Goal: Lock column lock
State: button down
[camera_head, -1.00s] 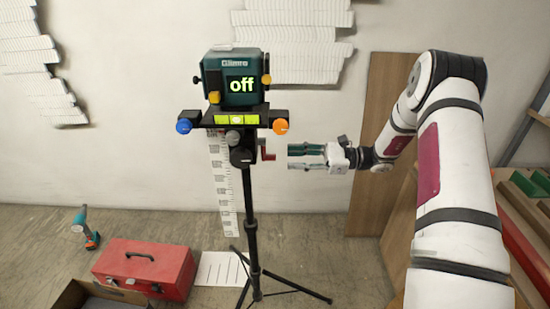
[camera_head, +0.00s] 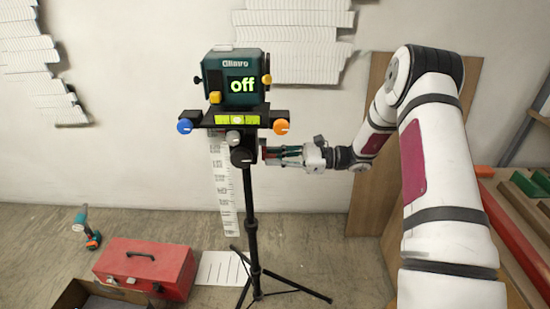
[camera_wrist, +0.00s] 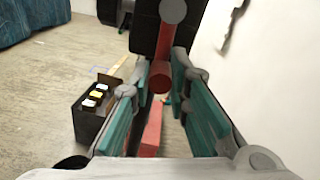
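A black tripod column (camera_head: 249,205) stands in the middle of the head view, with a black round knob (camera_head: 241,156) and a smaller grey knob (camera_head: 233,137) near its top. A red crank handle is on the column's right side; the wrist view shows it as a red bar with a round end (camera_wrist: 160,82). My gripper (camera_head: 275,155) is just right of the column at knob height. In the wrist view my gripper (camera_wrist: 162,70) is open, with teal pads either side of the red end. Contact is not clear. I cannot tell which part is the column lock.
A teal device (camera_head: 231,79) reading "off" sits on top, above a bar with a blue knob (camera_head: 185,126), a yellow-green level (camera_head: 237,119) and an orange knob (camera_head: 281,127). A red toolbox (camera_head: 145,267) is on the floor at left. The tripod legs spread below.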

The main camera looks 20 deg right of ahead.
jog(key=shift+s+a+m, duration=0.1)
jog(key=shift+s+m, duration=0.1)
jog(key=shift+m, duration=0.2)
jog(key=c, duration=1.5)
grip_release()
jog(key=shift+c, duration=0.2)
jog(key=v, duration=1.2)
